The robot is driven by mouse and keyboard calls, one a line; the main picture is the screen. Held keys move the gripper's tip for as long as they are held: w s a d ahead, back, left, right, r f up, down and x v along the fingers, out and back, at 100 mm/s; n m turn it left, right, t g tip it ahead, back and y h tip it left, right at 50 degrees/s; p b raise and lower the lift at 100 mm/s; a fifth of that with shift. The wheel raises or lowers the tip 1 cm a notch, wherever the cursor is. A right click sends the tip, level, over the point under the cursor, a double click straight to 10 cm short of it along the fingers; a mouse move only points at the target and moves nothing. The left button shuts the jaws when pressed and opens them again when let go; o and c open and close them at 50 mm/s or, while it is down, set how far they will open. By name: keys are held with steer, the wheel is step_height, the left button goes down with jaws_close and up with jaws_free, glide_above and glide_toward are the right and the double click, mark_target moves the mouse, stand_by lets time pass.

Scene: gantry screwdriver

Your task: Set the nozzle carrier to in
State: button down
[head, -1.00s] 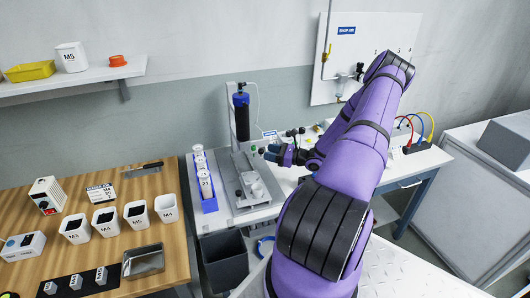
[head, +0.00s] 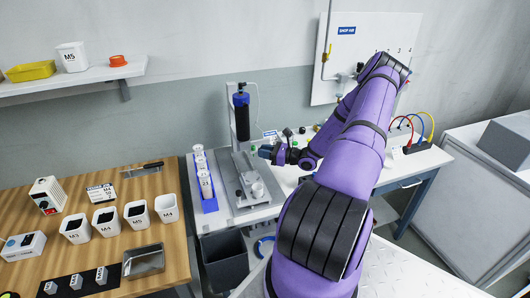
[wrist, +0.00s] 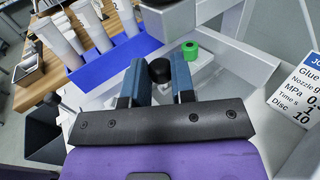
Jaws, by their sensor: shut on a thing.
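My gripper (head: 265,151) reaches in from the right to the grey bench machine (head: 233,165) with the dark blue-capped upright cylinder (head: 241,115). In the wrist view my gripper (wrist: 158,72) has its two blue fingers on either side of a round black knob (wrist: 160,70) and is shut on it. I take the knob to be the handle of the nozzle carrier. The carrier itself is mostly hidden behind the fingers and palm, so its position cannot be read clearly. In the head view the fingers hide the knob.
A blue rack (head: 210,205) of white tubes stands left of the machine, also close in the wrist view (wrist: 103,64). A green cap (wrist: 190,48) sits just beyond the fingers. A job card (wrist: 304,92) is at the right. A dark bin (head: 224,260) stands in front below.

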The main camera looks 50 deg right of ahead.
mark_target(254, 153)
steer(key=shift+w+a, duration=0.4)
steer(key=shift+a, duration=0.25)
steer(key=shift+w+a, duration=0.35)
steer(key=shift+a, duration=0.3)
steer(key=shift+w+a, duration=0.4)
steer(key=shift+a, duration=0.25)
steer(key=c, duration=1)
jaws_free()
steer(key=shift+w, duration=0.1)
steer(key=shift+o, duration=0.3)
steer(key=v, duration=1.1)
steer(key=shift+w+a, duration=0.1)
